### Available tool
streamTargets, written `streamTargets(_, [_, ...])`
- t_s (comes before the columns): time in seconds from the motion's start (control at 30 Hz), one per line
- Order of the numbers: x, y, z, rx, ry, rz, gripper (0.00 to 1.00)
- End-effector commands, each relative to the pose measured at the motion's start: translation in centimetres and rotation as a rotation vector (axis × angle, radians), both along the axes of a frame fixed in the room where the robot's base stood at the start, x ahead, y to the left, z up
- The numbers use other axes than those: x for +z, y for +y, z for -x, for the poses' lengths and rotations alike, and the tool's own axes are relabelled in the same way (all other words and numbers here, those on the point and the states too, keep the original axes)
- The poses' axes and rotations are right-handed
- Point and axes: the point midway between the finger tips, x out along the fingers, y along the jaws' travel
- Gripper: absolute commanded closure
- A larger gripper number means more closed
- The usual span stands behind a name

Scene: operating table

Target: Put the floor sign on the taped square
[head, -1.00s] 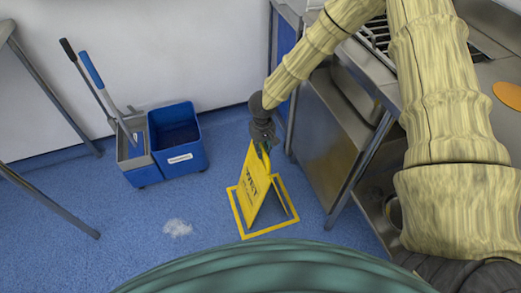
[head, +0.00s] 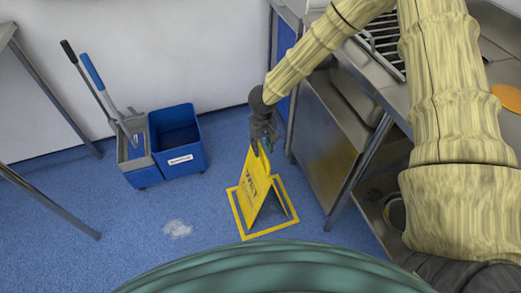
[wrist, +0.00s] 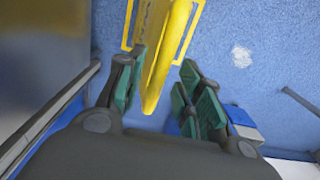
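The yellow floor sign (head: 257,188) stands upright and spread like a tent on the blue floor. It is inside the yellow taped square (head: 271,229), whose tape shows around its feet. My gripper (head: 262,147) is just above the sign's top edge in the head view. In the wrist view my gripper (wrist: 163,87) has its green-padded fingers apart, with the sign's top edge (wrist: 152,100) between them and a gap showing on the right side. The sign's far leg is partly hidden.
A blue mop bucket (head: 178,150) with handles stands at the left by the wall. A whitish patch (head: 177,229) lies on the floor. A steel counter (head: 330,130) is close on the right of the sign. Open floor lies left of the sign.

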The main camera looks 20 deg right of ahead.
Motion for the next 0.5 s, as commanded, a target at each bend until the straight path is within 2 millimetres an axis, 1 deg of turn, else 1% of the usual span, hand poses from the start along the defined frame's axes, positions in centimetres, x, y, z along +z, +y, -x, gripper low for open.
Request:
streamTargets(0.03, [1.3,0.0,-0.1,-0.002,-0.002,-0.003,0.64])
streamTargets(0.2, [4.5,0.0,0.0,-0.001,-0.001,-0.002,0.64])
streamTargets(0.4, [7.5,0.0,-0.1,-0.001,-0.001,-0.001,0.64])
streamTargets(0.5, [8.4,0.0,0.0,0.000,-0.001,-0.001,0.64])
